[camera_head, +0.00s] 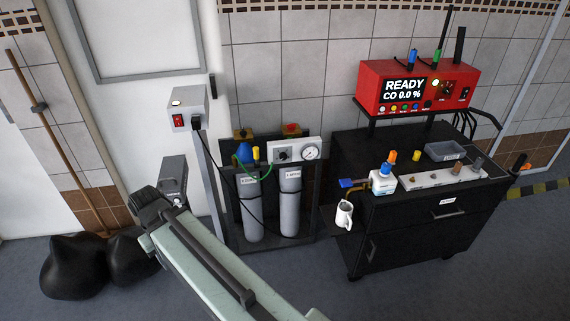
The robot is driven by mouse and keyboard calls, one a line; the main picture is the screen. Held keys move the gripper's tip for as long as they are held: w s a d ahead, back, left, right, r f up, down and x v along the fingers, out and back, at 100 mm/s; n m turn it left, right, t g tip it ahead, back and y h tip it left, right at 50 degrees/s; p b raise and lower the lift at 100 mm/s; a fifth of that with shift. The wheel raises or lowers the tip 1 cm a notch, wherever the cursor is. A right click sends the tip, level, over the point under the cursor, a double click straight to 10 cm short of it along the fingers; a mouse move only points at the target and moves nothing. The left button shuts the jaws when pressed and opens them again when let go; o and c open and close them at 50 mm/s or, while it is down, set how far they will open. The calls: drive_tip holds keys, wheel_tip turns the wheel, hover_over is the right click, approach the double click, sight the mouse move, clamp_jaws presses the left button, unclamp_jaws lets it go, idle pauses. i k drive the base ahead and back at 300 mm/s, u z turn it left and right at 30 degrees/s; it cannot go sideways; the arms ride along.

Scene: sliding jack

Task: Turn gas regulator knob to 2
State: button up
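The gas regulator is a small pale panel (296,149) above two grey gas cylinders. It carries a dark round knob (283,155) on its left part and a white dial gauge (310,152) on its right. The knob's pointer and numbers are too small to read. My arm comes in from the bottom and ends left of the cylinders, below and left of the regulator. No gripper fingers can be made out, and nothing of my arm touches the knob.
The cylinders (290,205) stand in a dark rack, with a green hose and black cable nearby. A post with a switch box (188,109) stands left of it. Right is a black cabinet (425,228) with a red READY display unit (417,87), bottles and a white mug (344,215). Black bags (75,267) lie left.

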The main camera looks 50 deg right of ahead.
sight(283, 156)
drive_tip(key=z, duration=0.05)
drive_tip(key=i, duration=0.9)
drive_tip(key=u, duration=0.05)
